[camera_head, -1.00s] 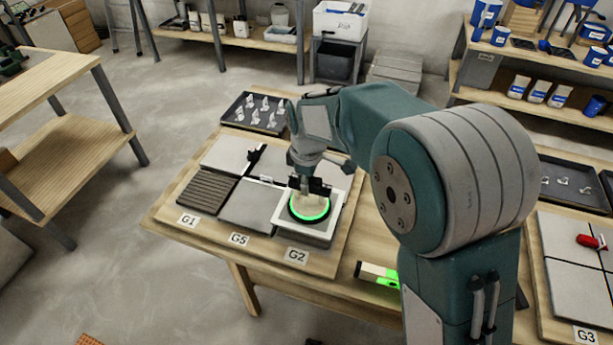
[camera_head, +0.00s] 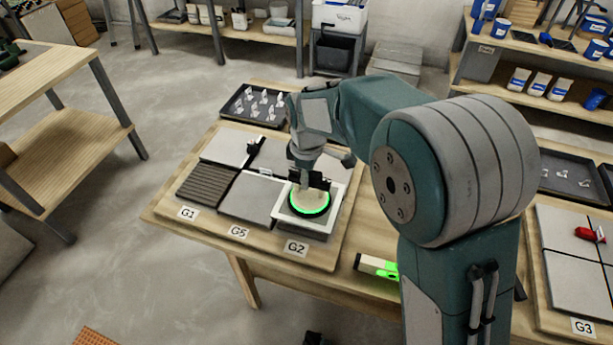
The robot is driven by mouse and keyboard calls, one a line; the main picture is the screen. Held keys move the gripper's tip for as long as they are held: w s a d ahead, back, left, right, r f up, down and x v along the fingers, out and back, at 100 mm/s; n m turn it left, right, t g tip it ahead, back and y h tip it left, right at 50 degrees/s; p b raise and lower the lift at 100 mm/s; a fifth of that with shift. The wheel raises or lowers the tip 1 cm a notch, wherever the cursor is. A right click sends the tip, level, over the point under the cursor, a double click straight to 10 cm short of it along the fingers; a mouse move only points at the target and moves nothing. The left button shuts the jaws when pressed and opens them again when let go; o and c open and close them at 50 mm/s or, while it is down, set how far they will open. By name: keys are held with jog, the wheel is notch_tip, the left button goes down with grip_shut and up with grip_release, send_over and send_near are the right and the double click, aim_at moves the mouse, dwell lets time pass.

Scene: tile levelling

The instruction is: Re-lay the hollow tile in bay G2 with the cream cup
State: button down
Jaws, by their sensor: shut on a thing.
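The cream cup (camera_head: 309,197) is a round pale disc with a glowing green ring around its base. It sits on the grey tile (camera_head: 322,215) at bay G2, inside a white square frame (camera_head: 286,224). My gripper (camera_head: 310,181) is over the cup and shut on it, its dark fingers hiding the cup's upper part. The G2 label (camera_head: 295,248) is on the board's front edge below the tile. Whether the tile touches its bed cannot be told.
Left of G2 are a grey tile at G5 (camera_head: 247,197) and a ribbed brown tile at G1 (camera_head: 206,186). A tray of white clips (camera_head: 257,106) lies behind. A green-lit level (camera_head: 376,266) lies right of the board. Bay G3 (camera_head: 573,285) is far right.

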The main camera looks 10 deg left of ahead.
aim_at(307, 192)
jog(key=shift+f, duration=2.5)
dwell(1.1)
jog(key=shift+c, duration=2)
grip_release()
notch_tip(307, 192, up, 12)
jog(key=shift+a+f, duration=0.1)
jog(key=s+d+r+m+t, duration=0.1)
jog(key=s+d+r+m, duration=0.3)
jog(key=d, duration=0.4)
jog(key=s+d+r+m+t, duration=0.15)
jog(key=d+r+m, duration=0.3)
jog(key=d, duration=0.45)
jog(key=s+d+m+t, duration=0.3)
jog(key=s+d+m, duration=0.5)
jog(key=s+d, duration=0.3)
jog(key=s, duration=0.3)
jog(key=shift+s+m, duration=0.25)
jog(key=shift+m, duration=0.1)
